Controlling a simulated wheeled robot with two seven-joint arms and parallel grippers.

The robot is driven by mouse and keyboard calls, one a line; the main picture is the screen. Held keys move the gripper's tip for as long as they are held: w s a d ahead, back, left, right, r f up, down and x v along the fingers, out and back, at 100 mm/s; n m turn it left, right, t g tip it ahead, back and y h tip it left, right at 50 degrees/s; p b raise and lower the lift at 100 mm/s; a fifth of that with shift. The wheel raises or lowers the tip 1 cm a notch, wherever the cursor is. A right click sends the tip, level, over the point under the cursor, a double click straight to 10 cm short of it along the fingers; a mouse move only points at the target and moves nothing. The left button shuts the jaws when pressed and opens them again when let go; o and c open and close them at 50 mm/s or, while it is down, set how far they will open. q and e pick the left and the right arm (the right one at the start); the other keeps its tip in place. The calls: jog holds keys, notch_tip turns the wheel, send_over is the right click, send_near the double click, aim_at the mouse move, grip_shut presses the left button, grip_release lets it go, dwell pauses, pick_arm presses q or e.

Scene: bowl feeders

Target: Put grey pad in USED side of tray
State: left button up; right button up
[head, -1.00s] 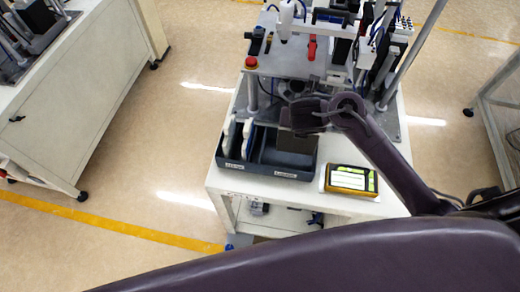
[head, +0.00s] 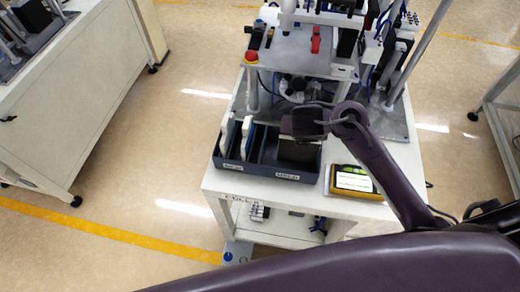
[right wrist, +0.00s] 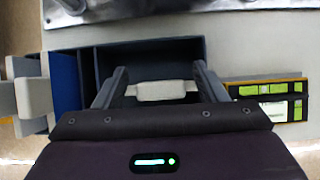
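A dark blue-grey tray (head: 268,169) with side-by-side compartments stands on the white table, with a small label on the front of each side; I cannot read the labels. My right gripper (right wrist: 160,86) points down at the tray's right compartment. In the right wrist view its fingers stand wide apart with a light grey pad (right wrist: 162,91) between them, its ends reaching both fingers. The gripper hides this pad in the head view. White pads (head: 247,138) stand upright at the tray's left. My left gripper is not in view.
A yellow-and-black device with a lit screen (head: 354,182) lies just right of the tray. A machine fixture with a raised plate (head: 290,58) and a red button (head: 251,57) stands behind it. The table's front edge is close below the tray.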

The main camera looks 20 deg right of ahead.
jog(key=p+v, duration=0.4)
jog(key=v, duration=0.3)
jog(key=shift+s+r, duration=0.15)
jog(key=shift+r, duration=0.2)
jog(key=shift+a, duration=0.15)
dwell(0.3)
